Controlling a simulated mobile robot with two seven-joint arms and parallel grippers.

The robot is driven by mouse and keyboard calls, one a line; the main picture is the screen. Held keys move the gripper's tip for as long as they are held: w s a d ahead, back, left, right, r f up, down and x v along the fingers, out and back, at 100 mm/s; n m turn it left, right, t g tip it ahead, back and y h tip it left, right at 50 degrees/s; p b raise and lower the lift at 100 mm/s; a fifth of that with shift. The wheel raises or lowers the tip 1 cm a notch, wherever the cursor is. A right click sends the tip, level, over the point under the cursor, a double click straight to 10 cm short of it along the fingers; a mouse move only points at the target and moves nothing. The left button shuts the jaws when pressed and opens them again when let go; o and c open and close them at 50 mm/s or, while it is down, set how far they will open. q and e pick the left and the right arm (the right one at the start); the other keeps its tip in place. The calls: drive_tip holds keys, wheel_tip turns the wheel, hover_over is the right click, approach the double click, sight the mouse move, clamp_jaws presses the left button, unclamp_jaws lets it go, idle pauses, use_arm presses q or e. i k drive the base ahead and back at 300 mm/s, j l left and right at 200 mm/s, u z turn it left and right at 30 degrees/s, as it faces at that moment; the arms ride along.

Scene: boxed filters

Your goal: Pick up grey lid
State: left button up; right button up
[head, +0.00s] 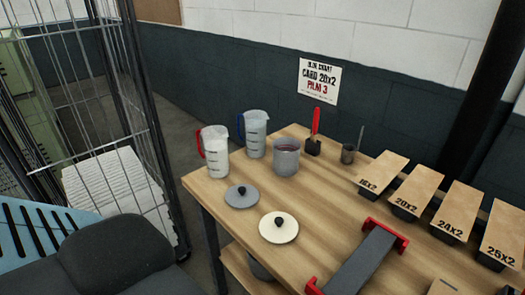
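The grey lid (241,196) lies flat on the wooden table near its left front edge. It is a round disc with a small black knob on top. A cream lid (278,228) with a black knob lies beside it, closer to me and to the right. A grey pot (285,157) with dark reddish contents stands behind the grey lid, without a lid on it. Neither of my grippers shows in the head view.
Two measuring jugs, one with a red handle (215,153) and one with a blue handle (256,134), stand behind the lid. A red-ended grey fixture (362,262) and several labelled boxes (383,174) occupy the right. A wire cage (130,120) stands left of the table.

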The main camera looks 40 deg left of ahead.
sight(241, 196)
drive_tip(key=i+j+u, duration=0.35)
drive_tip(key=j, duration=0.15)
drive_tip(key=i+j+u, duration=0.35)
drive_tip(key=k+j+z, duration=0.2)
drive_tip(key=k+z, duration=0.65)
drive_tip(key=k, duration=0.15)
